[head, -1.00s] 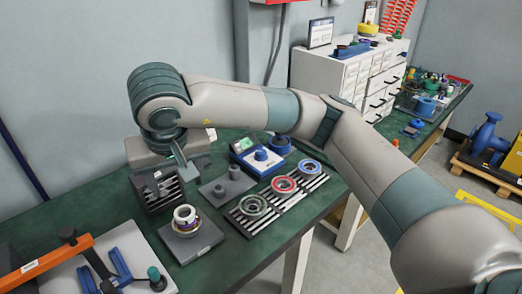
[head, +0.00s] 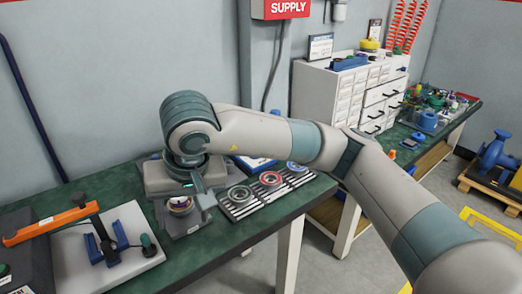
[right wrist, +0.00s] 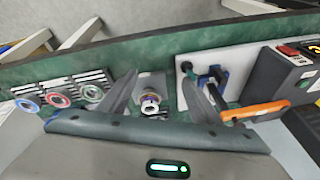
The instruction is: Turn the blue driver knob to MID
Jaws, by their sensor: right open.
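A blue unit (head: 258,163) stands at the back of the bench in the head view, mostly hidden behind my right forearm. No blue driver knob can be made out on it now. My right gripper (head: 184,198) points down over a ring-shaped part on a dark grey plate in the middle of the bench. In the right wrist view the right gripper (right wrist: 160,78) has its fingers wide apart, with the pale ring part (right wrist: 150,103) showing between them. Nothing is held. My left gripper is not in view.
Several coloured rings lie on a striped rack (head: 238,212) right of the gripper. An orange lever (head: 50,226) and a pale plate with blue clamps (head: 110,247) stand at the left. A white drawer cabinet (head: 345,95) is behind. The bench's front strip is clear.

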